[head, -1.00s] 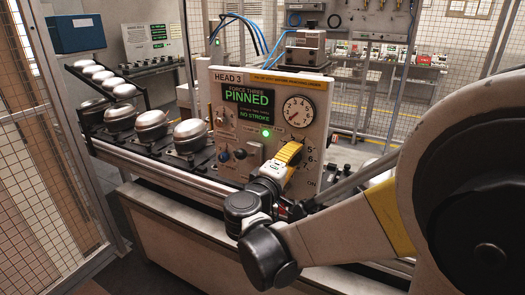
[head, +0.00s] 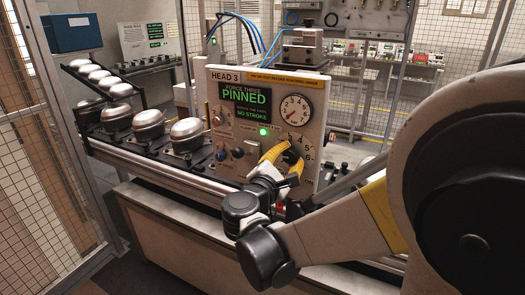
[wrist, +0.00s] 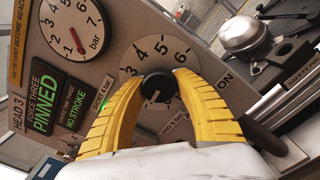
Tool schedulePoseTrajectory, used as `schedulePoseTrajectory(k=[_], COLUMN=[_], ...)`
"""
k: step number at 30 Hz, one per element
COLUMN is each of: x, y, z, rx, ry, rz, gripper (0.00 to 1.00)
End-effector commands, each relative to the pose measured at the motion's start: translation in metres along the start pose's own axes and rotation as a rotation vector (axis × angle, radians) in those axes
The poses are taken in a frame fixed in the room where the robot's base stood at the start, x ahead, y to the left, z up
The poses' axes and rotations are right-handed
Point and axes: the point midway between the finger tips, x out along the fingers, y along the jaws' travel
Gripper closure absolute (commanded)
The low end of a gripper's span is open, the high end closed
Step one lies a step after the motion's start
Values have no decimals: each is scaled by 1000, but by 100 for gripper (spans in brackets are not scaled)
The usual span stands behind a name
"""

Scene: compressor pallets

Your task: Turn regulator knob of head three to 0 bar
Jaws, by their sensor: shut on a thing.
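The head three panel (head: 228,88) is upright, with a screen reading "FORCE THREE PINNED" and "NO STROKE". Its regulator knob (wrist: 158,87) is black and round, in front of a white dial plate (wrist: 150,52) marked 3, 4, 5, 6. My gripper (wrist: 158,86) has its yellow fingertips on opposite sides of the knob and is shut on it. In the head view my gripper (head: 289,152) partly hides the knob and dial plate. The pressure gauge (head: 296,111) above has a red needle toward its lower left, near the low end; the exact reading is unclear.
A green lamp (head: 264,131) is lit on the panel. Several metal domes (head: 187,132) stand on the bench at left. Mesh fencing (head: 30,150) closes the left side.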

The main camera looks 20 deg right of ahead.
Motion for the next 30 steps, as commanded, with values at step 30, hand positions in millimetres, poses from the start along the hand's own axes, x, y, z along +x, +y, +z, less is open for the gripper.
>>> schedulePoseTrajectory(k=[30], x=[0], y=[-4], z=[1], rx=[-759], ry=[2], rz=[-1], gripper=[96])
